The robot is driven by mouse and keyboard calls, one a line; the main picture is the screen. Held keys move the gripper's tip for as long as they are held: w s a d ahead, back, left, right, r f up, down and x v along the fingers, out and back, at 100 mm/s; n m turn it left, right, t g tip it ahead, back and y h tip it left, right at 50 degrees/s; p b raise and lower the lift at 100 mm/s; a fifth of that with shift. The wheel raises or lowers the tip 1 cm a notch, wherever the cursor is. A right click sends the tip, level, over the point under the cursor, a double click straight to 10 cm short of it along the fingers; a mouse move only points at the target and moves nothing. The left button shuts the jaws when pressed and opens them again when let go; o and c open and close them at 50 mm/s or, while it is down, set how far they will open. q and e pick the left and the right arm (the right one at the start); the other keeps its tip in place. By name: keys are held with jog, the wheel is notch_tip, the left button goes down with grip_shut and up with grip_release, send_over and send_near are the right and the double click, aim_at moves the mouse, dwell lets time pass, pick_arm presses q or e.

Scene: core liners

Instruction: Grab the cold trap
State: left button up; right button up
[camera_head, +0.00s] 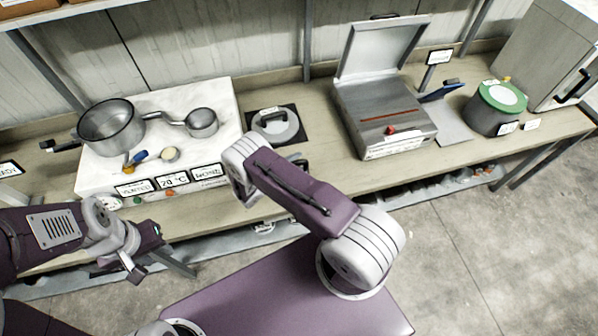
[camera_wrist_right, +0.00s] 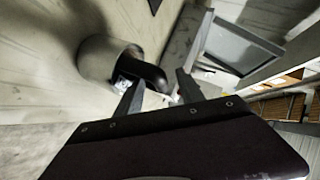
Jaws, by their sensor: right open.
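A round grey vessel with a black handle (camera_head: 275,124), which looks like the cold trap, stands on a dark square mat at the middle of the bench. It also shows in the right wrist view as a grey cylinder (camera_wrist_right: 98,56), with its black handle just beyond and between my fingertips. My right gripper (camera_wrist_right: 154,90) is open, with a finger on each side of the handle in that picture; I cannot tell whether they touch it. In the head view its arm hides most of it. My left gripper (camera_head: 142,256) hangs in front of the bench, away from the vessel.
A hotplate (camera_head: 215,97) with two pans is on the left. A grey box with its lid raised (camera_head: 385,115) and a green-lidded pot (camera_head: 494,108) are on the right. A small sign stand (camera_head: 437,58) is behind.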

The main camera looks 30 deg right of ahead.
jog(key=shift+s+a+r, duration=0.1)
jog(key=shift+a, duration=0.05)
grip_shut()
dwell(1.1)
